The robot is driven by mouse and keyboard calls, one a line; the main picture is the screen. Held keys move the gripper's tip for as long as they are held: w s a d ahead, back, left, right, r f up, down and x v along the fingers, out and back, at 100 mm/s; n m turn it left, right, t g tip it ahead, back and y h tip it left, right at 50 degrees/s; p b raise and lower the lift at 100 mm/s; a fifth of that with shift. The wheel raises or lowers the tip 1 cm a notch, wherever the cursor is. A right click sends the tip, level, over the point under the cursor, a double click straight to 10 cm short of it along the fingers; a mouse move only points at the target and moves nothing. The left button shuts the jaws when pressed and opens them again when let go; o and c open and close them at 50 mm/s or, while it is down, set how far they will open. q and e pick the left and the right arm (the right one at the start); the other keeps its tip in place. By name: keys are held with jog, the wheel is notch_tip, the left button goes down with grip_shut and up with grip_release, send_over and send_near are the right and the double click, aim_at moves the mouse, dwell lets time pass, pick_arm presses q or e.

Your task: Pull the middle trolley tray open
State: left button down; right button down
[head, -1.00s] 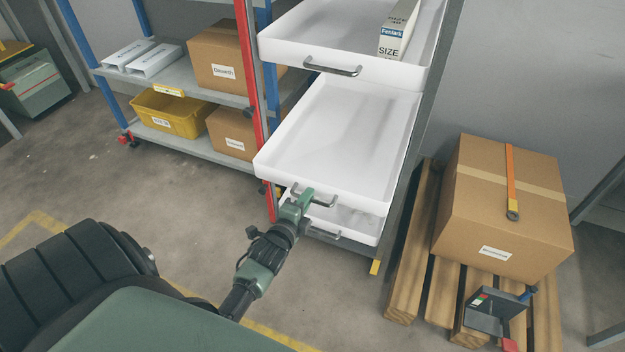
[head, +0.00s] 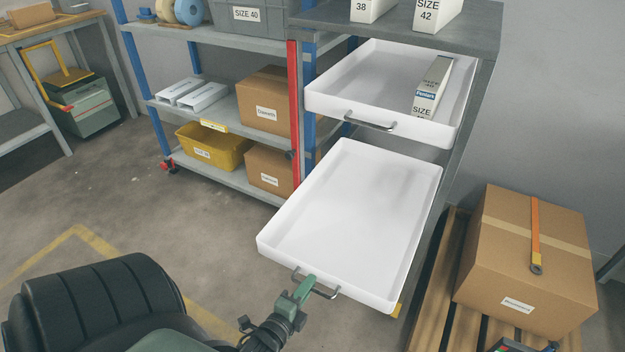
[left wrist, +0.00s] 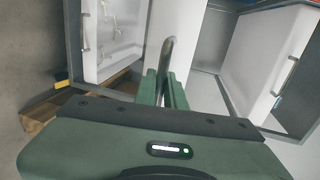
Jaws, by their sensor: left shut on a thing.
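The middle trolley tray (head: 350,215) is white, empty and pulled well out toward me. Its dark metal handle (head: 326,294) is on the front wall. My left gripper (head: 306,287) is shut on that handle at the tray's front. In the left wrist view, the fingers (left wrist: 164,88) close around the handle (left wrist: 168,50). The top tray (head: 388,78) sits above and behind, and holds a white box marked SIZE (head: 430,92). The lower tray is hidden in the head view beneath the middle one.
The shelf rack (head: 225,115) stands left of the trolley, with cartons and a yellow bin (head: 212,147). A large carton (head: 525,265) on a wooden pallet (head: 440,290) stands close on the right. Open floor (head: 170,225) lies at the front left.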

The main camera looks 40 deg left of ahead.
pick_arm(q)
jog(key=shift+s+d, duration=0.1)
jog(key=shift+s, duration=0.2)
pick_arm(e)
jog(key=shift+s+f, duration=0.15)
jog(key=shift+s, duration=0.05)
pick_arm(q)
jog(key=c, duration=1.5)
grip_release()
pick_arm(e)
jog(key=shift+s+d, duration=0.1)
jog(key=shift+d, duration=0.05)
